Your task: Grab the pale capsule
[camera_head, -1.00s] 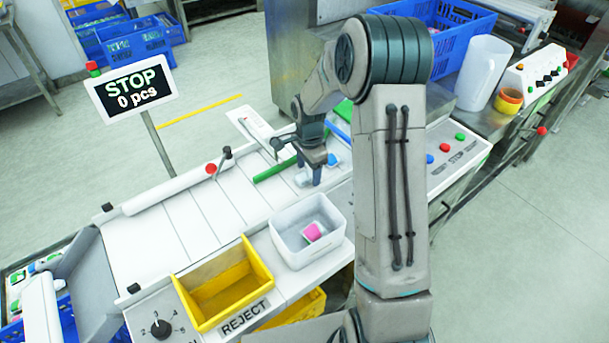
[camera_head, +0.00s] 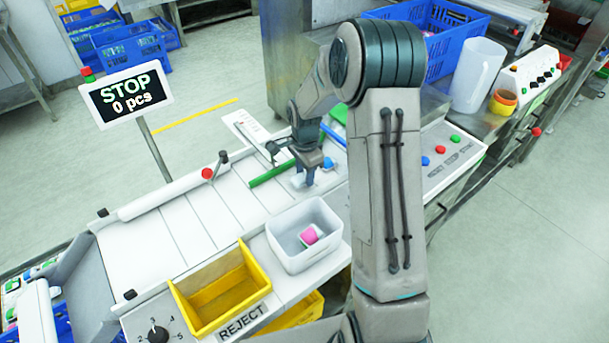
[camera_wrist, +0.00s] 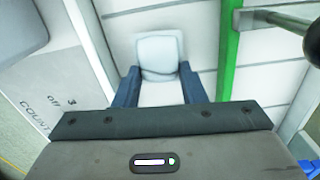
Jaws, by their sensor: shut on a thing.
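The pale capsule (camera_wrist: 161,58) is a whitish, rounded block between the fingers of my gripper (camera_wrist: 158,88) in the wrist view. Both dark blue fingers lie along its sides, and my gripper is shut on it. In the head view my gripper (camera_head: 303,182) points down at the white slatted surface, beside the green rail. The capsule is hard to make out there, small and partly hidden by the fingers. I cannot tell whether it still touches the surface.
A white bin (camera_head: 290,258) with a pink and white piece stands in front of my gripper. A yellow reject bin (camera_head: 183,292) is to its left. A stop sign (camera_head: 128,98) stands at the left.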

